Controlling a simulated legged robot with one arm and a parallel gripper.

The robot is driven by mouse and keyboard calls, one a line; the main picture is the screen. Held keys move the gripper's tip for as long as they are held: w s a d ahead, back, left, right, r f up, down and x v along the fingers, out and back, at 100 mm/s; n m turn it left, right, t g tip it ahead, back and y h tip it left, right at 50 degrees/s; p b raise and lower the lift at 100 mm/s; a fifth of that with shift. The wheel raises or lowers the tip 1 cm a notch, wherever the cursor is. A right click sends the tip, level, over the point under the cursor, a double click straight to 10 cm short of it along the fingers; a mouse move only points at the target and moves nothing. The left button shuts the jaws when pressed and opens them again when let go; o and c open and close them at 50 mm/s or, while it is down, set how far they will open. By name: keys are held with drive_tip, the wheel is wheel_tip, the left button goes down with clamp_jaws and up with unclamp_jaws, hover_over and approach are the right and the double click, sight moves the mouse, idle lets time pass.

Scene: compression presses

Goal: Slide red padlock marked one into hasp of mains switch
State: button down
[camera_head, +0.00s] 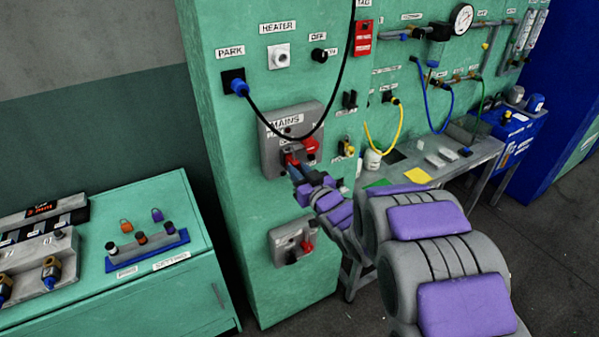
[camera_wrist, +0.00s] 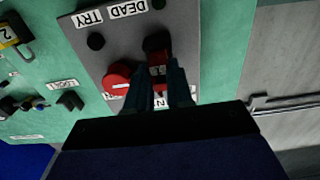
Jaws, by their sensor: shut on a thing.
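The mains switch (camera_head: 268,150) is a grey box with a MAINS label on the green cabinet; its grey plate fills the middle of the wrist view (camera_wrist: 108,52). A red rotary handle (camera_head: 310,145) sits on it, seen as a red disc (camera_wrist: 117,76) in the wrist view. My gripper (camera_head: 295,172) is at the lower front of the box, shut on a red padlock (camera_head: 289,160). In the wrist view the padlock (camera_wrist: 157,72) shows between the fingertips, left of centre of the box's right side. Its shackle and the hasp are too dark to tell apart, so I cannot tell whether they engage.
A black cable from the PARK socket (camera_head: 237,84) loops across the mains box. A second grey switch box (camera_head: 290,243) is below. An orange (camera_head: 126,226) and a purple padlock (camera_head: 157,215) stand on the left bench's blue rack (camera_head: 148,254). A grey worktable (camera_head: 475,158) is at right.

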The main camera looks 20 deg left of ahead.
drive_tip(key=shift+x, duration=0.85)
drive_tip(key=c, duration=0.9)
unclamp_jaws()
drive_tip(key=shift+b+v, duration=5.2)
drive_tip(key=shift+v, duration=3.4)
drive_tip(key=shift+f, duration=0.15)
